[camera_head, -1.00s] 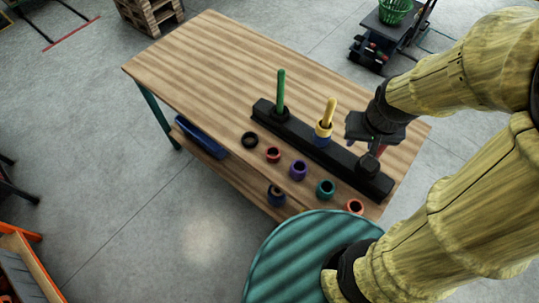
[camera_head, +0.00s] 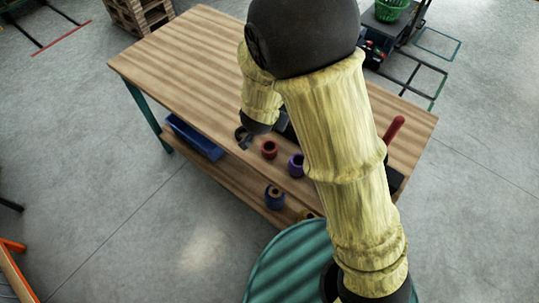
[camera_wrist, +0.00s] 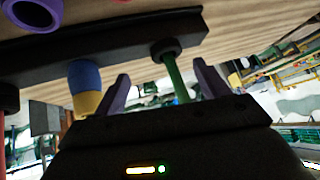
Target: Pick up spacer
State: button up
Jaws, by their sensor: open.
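Several ring-shaped spacers show in the head view on the wooden table: a black one (camera_head: 240,131), a red one (camera_head: 269,149) and a purple one (camera_head: 295,165). The purple one also shows in the wrist view (camera_wrist: 32,13). A black bar (camera_wrist: 45,62) carries upright pegs. The green peg (camera_wrist: 175,80) has a black ring (camera_wrist: 165,49) around its base. A blue-and-yellow stack (camera_wrist: 86,85) stands beside it. My gripper (camera_wrist: 163,82) is open and empty; its fingers appear either side of the green peg, apart from it. In the head view it is partly hidden near the black spacer.
My arm hides much of the bar and the table's right part. A red peg (camera_head: 394,129) rises there. The table's far left (camera_head: 180,55) is clear.

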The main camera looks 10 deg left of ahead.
jog(key=t+h+b, duration=0.1)
jog(key=h+b, duration=0.1)
send_over(263, 153)
jog(key=w+a, duration=0.2)
notch_tip(263, 153, down, 6)
jog(key=s+a+f+t+b, duration=0.1)
jog(key=s+a+f+m+t+h+b, duration=0.1)
jog(key=s+f, duration=0.1)
jog(key=shift+s+a+f+h+b, duration=0.2)
jog(key=shift+a+h+b, duration=0.1)
jog(key=shift+a+b, duration=0.1)
jog(key=s+a+f+m+t+h+b, duration=0.1)
jog(key=s+f+t+h+b, duration=0.2)
jog(key=s, duration=0.6)
jog(key=shift+s+a+f+m+h, duration=0.3)
jog(key=shift+s+f+h, duration=0.15)
jog(key=shift+h, duration=0.25)
jog(key=x, duration=1.2)
jog(key=shift+w+d+f, duration=0.1)
jog(key=shift+d+f, duration=0.05)
